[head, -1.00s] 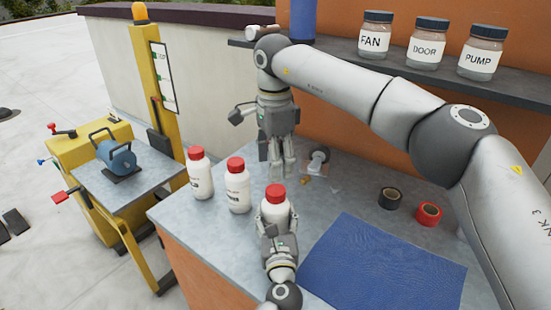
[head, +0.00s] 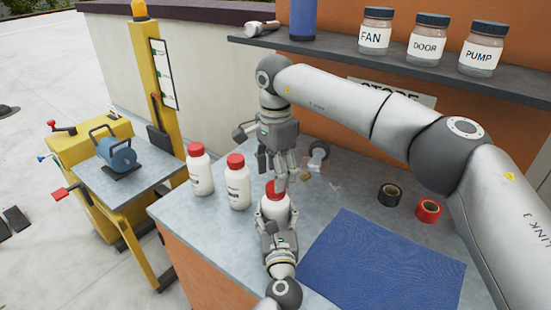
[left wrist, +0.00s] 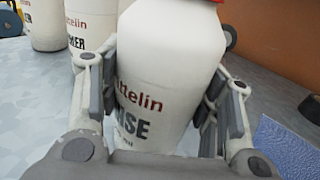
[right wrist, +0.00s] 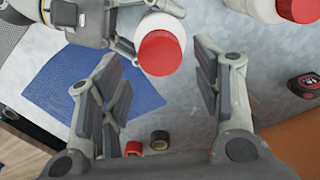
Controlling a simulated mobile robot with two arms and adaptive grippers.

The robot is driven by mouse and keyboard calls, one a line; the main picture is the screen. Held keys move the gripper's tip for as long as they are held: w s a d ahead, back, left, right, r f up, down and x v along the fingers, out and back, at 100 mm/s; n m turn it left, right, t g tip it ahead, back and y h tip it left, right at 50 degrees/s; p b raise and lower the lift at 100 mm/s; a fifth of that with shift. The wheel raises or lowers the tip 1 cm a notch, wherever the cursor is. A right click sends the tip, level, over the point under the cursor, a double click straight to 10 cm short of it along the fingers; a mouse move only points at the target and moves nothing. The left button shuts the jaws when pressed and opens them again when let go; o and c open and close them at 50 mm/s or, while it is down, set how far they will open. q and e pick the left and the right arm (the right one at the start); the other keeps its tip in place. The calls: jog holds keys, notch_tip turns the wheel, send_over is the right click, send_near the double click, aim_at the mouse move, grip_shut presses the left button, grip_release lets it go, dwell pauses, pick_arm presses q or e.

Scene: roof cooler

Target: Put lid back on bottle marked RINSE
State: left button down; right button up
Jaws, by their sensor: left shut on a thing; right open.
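The white bottle with brown lettering ending in "NSE" (left wrist: 150,85) stands in my left gripper (left wrist: 160,95), which is shut around its body. In the head view this bottle (head: 275,209) is the front one of three. A red lid (right wrist: 160,53) sits on its top; whether it is screwed tight I cannot tell. My right gripper (head: 279,180) is open and points down just above the lid, partly hiding it. In the right wrist view the lid appears between the spread fingers of the right gripper (right wrist: 162,80), touching neither.
Two more red-lidded white bottles, a left one (head: 199,170) and a middle one (head: 237,185), stand close by. A blue cloth (head: 385,262), black tape (head: 390,195) and red tape (head: 429,211) lie to the right. A shelf (head: 400,65) with jars is behind.

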jog(key=shift+f, duration=1.85)
jog(key=shift+c, duration=0.4)
jog(key=c, duration=1)
jog(key=m, duration=0.4)
jog(key=shift+m, duration=0.3)
jog(key=m, duration=1.3)
jog(key=o, duration=1.2)
